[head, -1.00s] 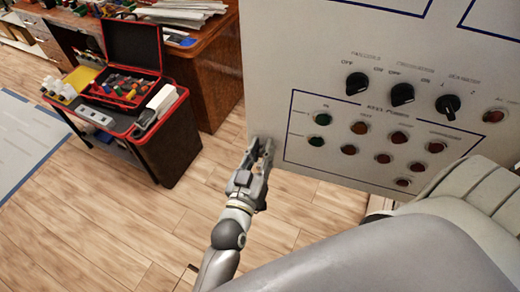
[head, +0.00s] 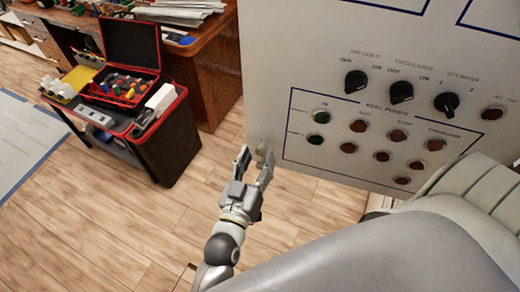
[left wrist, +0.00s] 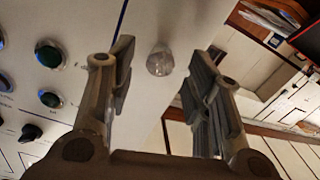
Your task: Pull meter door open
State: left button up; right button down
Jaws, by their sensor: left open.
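The meter door (head: 300,60) is a pale grey panel with knobs and coloured buttons, filling the upper right of the head view. A small clear knob (left wrist: 160,59) sits near the door's edge in the left wrist view. It also shows faintly in the head view (head: 264,150) near the door's lower left corner. My left gripper (head: 255,163) is open and empty, with its fingers pointing at the knob. In the left wrist view the knob lies between and beyond the two fingers (left wrist: 160,80). Contact with it does not show. My right gripper is not in view.
A black and red cart (head: 165,135) with an open case of coloured items stands at the left. A wooden desk (head: 212,75) is behind it. The wooden floor (head: 120,220) left of the door is clear. Black rotary knobs (head: 401,92) stick out from the door.

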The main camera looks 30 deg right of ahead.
pick_arm(q)
jog(key=v, duration=0.8)
jog(key=shift+s+a, duration=0.2)
jog(key=shift+a, duration=0.15)
jog(key=shift+r, duration=0.1)
jog(key=s+a+f+g+y+b, duration=0.1)
jog(key=a+f+g+y, duration=0.3)
jog(key=f, duration=0.9)
jog(key=a+f+n+t+y+b, duration=0.1)
jog(key=a+f+b, duration=0.1)
jog(key=a+f, duration=0.75)
jog(key=s+a+f+g+y+b, duration=0.1)
jog(key=a+f+g+y, duration=0.15)
jog(key=f, duration=1.25)
jog(key=s+a+f+n+g+y+b, duration=0.1)
jog(key=s+a+f+g+y, duration=0.1)
jog(key=s+a+f, duration=0.7)
jog(key=s+a+f+n+g+y+b, duration=0.2)
jog(key=s+a+f+g+y, duration=0.1)
jog(key=s+a+f, duration=0.7)
jog(key=s+f+g, duration=0.1)
jog(key=s+f, duration=0.1)
jog(key=s, duration=0.2)
jog(key=shift+s+a, duration=0.3)
jog(key=shift+s, duration=0.05)
jog(key=shift+y, duration=0.25)
